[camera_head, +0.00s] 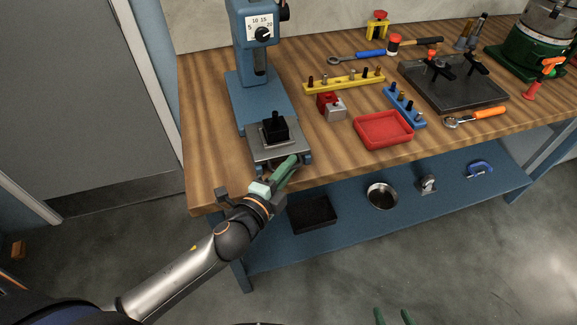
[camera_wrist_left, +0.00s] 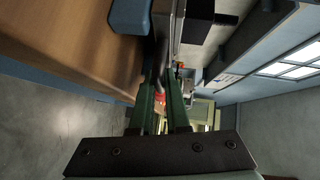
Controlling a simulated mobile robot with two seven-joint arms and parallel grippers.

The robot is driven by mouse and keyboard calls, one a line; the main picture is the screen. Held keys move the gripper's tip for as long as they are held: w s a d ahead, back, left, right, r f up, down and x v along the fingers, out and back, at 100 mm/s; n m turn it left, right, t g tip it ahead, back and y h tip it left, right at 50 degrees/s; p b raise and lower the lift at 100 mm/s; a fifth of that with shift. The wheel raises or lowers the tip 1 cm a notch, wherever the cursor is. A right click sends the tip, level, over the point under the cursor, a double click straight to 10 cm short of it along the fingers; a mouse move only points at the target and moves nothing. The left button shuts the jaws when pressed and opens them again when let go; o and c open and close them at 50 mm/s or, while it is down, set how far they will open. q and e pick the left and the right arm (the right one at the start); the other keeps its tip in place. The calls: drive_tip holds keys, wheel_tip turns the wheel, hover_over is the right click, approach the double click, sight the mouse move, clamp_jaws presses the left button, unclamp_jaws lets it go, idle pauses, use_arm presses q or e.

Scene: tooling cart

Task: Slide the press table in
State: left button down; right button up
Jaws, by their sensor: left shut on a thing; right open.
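The press table (camera_head: 297,139) is a grey metal plate at the front of the blue press (camera_head: 262,95), with a black block (camera_head: 275,129) on top. In the head view it sticks out at the bench's front edge. My left gripper (camera_head: 287,166) is at its front edge, its green fingers shut on it; the exact grip is partly hidden. In the left wrist view the left gripper's fingers (camera_wrist_left: 166,92) point at the plate's edge, with the black block beside it. My right gripper (camera_head: 393,317) shows only its fingertips at the bottom of the head view, apart and empty, away from the bench.
Right of the press stand a red and grey block (camera_head: 331,106), a yellow rack (camera_head: 344,81), a red tray (camera_head: 384,142) and a blue rack (camera_head: 404,107). A lower blue shelf (camera_head: 350,235) holds a black tray (camera_head: 312,214) and a round bowl (camera_head: 382,209).

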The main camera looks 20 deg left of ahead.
sight(277, 158)
use_arm(q)
drive_tip(key=shift+w, duration=0.1)
drive_tip(key=w+a, duration=0.1)
drive_tip(key=w, duration=0.1)
drive_tip(key=w+a, duration=0.1)
drive_tip(key=w, duration=0.1)
drive_tip(key=shift+a+p, duration=0.35)
drive_tip(key=shift+p, duration=0.05)
drive_tip(key=shift+s, duration=0.1)
drive_tip(key=c, duration=0.9)
unclamp_jaws()
drive_tip(key=shift+s, duration=0.1)
drive_tip(key=b+v, duration=0.1)
drive_tip(key=v, duration=0.9)
drive_tip(key=shift+s+f, duration=0.1)
drive_tip(key=shift+s, duration=0.3)
drive_tip(key=shift+v, duration=0.8)
